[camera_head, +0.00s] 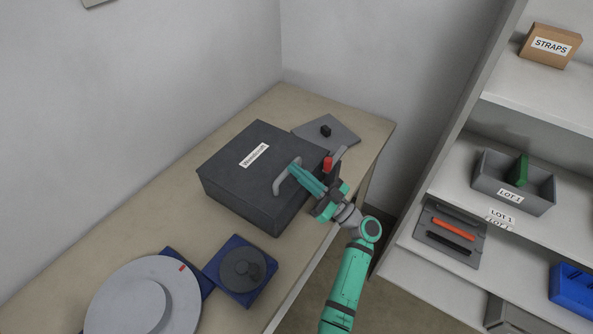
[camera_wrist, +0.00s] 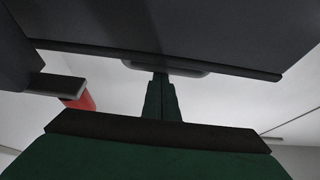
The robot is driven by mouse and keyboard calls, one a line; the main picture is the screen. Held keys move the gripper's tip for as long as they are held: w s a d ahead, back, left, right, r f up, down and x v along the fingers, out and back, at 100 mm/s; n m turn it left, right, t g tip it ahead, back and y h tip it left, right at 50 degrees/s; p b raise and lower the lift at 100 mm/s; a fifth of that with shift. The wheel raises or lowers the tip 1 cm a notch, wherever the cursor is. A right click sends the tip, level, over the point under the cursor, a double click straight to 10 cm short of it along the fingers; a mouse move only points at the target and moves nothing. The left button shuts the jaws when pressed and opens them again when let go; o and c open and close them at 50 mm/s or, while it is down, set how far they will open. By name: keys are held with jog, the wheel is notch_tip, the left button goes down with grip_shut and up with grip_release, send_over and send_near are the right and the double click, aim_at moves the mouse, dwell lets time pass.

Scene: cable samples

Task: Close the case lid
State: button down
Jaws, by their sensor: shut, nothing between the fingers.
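The case (camera_head: 235,185) is a dark grey box with a white label, standing on the bench. Its lid (camera_head: 270,140) lies over the top and looks flat or nearly so; I cannot tell whether a gap remains under it. A grey handle (camera_head: 283,178) is at the side near my arm. My gripper (camera_head: 295,170) is shut and empty, its fingertips at the handle. In the wrist view the fingertips (camera_wrist: 161,78) point at the handle (camera_wrist: 125,64) under a dark panel edge; contact is unclear.
A red part (camera_head: 327,163) stands beside my gripper; it also shows in the wrist view (camera_wrist: 82,100). A grey plate with a black knob (camera_head: 326,131) lies behind the case. A round grey disc (camera_head: 120,300) and a blue-based unit (camera_head: 240,270) are in front. Shelves stand at right.

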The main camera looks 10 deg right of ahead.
jog(key=shift+f, duration=0.6)
jog(key=r, duration=0.4)
jog(key=shift+s+d+r, duration=0.1)
jog(key=shift+d+r, duration=0.2)
jog(key=shift+r, duration=0.1)
jog(key=v, duration=1)
jog(key=shift+f, duration=0.3)
jog(key=shift+a, duration=0.15)
